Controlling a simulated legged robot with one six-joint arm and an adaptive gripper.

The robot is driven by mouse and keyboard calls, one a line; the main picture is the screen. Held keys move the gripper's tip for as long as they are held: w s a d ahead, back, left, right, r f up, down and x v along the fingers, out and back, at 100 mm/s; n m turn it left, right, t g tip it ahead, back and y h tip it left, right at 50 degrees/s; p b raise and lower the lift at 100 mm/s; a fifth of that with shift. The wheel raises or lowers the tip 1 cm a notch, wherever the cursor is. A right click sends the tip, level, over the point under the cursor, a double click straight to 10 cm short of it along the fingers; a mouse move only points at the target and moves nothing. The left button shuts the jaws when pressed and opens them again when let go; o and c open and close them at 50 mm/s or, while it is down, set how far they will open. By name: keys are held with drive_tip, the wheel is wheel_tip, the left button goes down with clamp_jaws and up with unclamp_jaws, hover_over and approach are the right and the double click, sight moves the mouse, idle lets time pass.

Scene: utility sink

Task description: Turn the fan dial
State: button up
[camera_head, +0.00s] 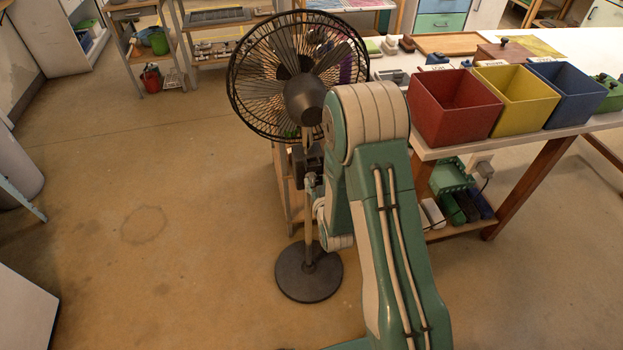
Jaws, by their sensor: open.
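A black pedestal fan (304,97) stands on the floor left of my arm. Its round wire cage and motor housing show at the top, and its pole runs down to a round dark base (308,272). A dark control box (305,162) sits on the pole under the cage, close to my arm. No dial can be made out on it. My arm rises from the bottom and folds at its elbow, with its wrist hanging low beside the pole. My gripper's fingers cannot be made out. Whether anything touches the fan cannot be told.
A white workbench (590,42) on the right carries red (452,107), yellow (514,96) and blue (573,93) bins. A low shelf below the bench holds a green crate (450,176). Shelving (150,48) stands at the back left. The floor left of the fan is clear.

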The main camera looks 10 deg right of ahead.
sight(312, 181)
drive_tip(key=s+f+t, duration=0.2)
drive_tip(key=s+f, duration=0.2)
drive_tip(key=f, duration=0.2)
drive_tip(key=w, duration=1.1)
drive_tip(key=shift+d+f, duration=0.1)
drive_tip(key=shift+f, duration=0.05)
drive_tip(key=c, duration=0.8)
